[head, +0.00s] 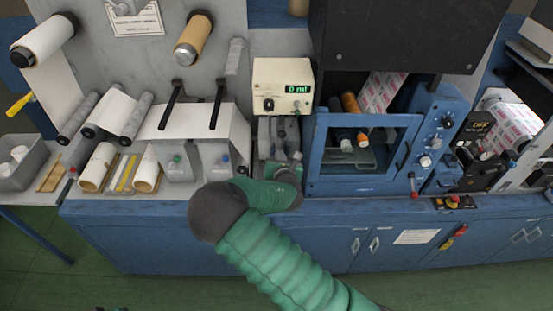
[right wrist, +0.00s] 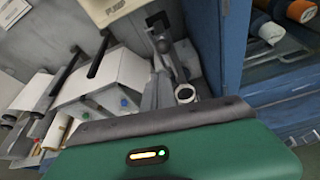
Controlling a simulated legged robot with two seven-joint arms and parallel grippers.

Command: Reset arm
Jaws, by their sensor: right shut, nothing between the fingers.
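My right arm comes in from the bottom of the head view, with a green ribbed sleeve and a dark elbow. Its green forearm bends right, toward the grey area under the cream pump box. My right gripper (head: 283,155) is there, above the front edge of the bench, shut and with nothing in it. Its fingertips are hard to tell from the grey parts behind them. In the right wrist view my green wrist cover fills the bottom, with a small lit indicator. My left gripper is not in view.
The cream pump box (head: 283,86) reads 0 ml. A blue glass-fronted cabinet (head: 360,150) stands close to the right of my gripper. A white sloped cover (head: 195,128) with black handles and several rolls are to the left. Green floor lies in front of the blue bench (head: 130,235).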

